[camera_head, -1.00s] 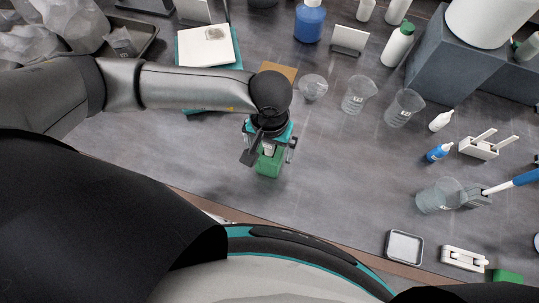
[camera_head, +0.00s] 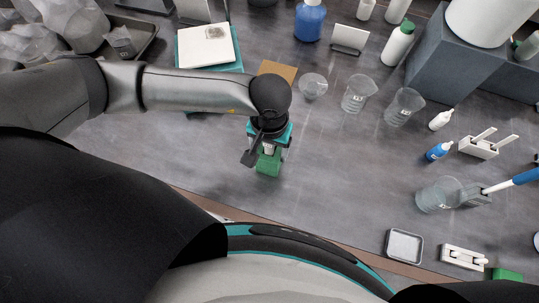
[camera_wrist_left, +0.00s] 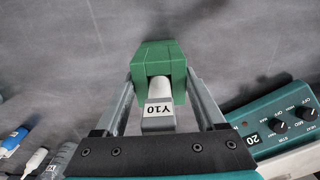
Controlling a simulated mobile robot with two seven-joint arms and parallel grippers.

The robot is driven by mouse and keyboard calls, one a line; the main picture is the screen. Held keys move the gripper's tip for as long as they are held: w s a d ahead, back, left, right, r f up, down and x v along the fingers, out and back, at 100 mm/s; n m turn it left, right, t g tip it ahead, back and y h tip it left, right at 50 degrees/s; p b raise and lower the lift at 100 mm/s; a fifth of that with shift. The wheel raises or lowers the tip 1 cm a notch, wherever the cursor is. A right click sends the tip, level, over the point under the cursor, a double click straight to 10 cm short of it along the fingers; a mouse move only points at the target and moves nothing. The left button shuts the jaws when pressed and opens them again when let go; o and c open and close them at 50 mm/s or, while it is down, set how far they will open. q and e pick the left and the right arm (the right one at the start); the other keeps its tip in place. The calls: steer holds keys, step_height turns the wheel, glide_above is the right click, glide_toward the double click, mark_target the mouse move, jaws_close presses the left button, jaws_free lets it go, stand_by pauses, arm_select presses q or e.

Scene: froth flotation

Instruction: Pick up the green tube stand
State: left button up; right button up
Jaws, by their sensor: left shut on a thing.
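The green tube stand (camera_head: 268,166) is on the grey bench below my left gripper (camera_head: 268,150) in the head view. My right gripper is not in view.
A teal device with a white top (camera_head: 208,48) lies behind the left arm. Glass beakers (camera_head: 357,94) stand right of the gripper. A larger beaker (camera_head: 438,195) and white racks (camera_head: 479,147) are farther right. A green block (camera_head: 507,274) is at the lower right. The bench between is clear.

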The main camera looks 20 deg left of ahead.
arm_select(q)
jaws_close()
steer(key=shift+r, duration=0.1)
